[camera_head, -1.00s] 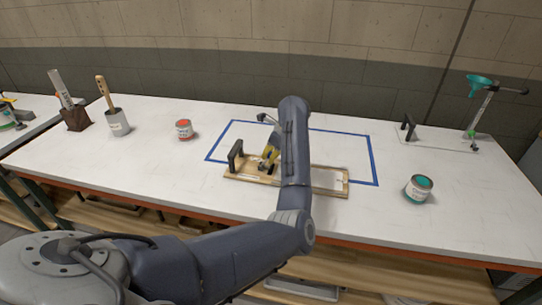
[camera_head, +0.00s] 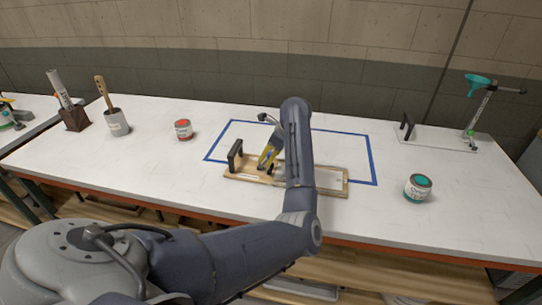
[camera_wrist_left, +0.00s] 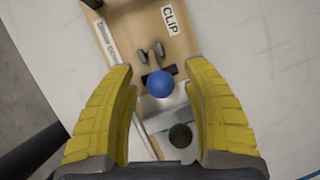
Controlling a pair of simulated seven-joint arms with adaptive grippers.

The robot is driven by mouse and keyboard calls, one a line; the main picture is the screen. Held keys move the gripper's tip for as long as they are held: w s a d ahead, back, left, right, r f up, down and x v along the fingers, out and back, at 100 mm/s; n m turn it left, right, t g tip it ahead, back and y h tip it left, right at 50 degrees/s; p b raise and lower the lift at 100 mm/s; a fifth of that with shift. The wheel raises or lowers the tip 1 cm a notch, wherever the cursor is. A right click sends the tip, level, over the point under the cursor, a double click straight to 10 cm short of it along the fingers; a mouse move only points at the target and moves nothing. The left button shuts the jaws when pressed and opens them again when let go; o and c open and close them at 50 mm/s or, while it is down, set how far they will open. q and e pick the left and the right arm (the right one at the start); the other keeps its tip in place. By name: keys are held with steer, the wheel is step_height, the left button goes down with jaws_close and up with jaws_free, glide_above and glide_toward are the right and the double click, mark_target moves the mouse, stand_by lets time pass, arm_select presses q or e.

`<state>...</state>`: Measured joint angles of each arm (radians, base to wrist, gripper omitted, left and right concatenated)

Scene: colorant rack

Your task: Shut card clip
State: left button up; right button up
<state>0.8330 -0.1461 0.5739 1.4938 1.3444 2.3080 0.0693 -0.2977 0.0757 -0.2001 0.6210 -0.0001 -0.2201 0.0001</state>
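The clip on the wooden board (camera_head: 247,172) shows in the left wrist view as a metal lever with forked arms (camera_wrist_left: 151,54) and a round blue knob (camera_wrist_left: 160,84). A white label (camera_wrist_left: 173,19) beside it reads "CLIP". My left gripper (camera_head: 268,158) is low over the board. In the left wrist view its yellow fingers (camera_wrist_left: 158,68) are open, one on each side of the blue knob, with gaps between. My forearm hides the middle of the board in the head view. Whether a card lies under the clip cannot be told. My right gripper is not in view.
A black handle (camera_head: 235,155) stands at the board's left end. Blue tape (camera_head: 372,160) frames part of the table. A brush pot (camera_head: 117,122) and a teal-topped stand (camera_head: 475,110) are farther out.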

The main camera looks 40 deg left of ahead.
arm_select(q)
steer(key=v, duration=1.2)
stand_by(0.4)
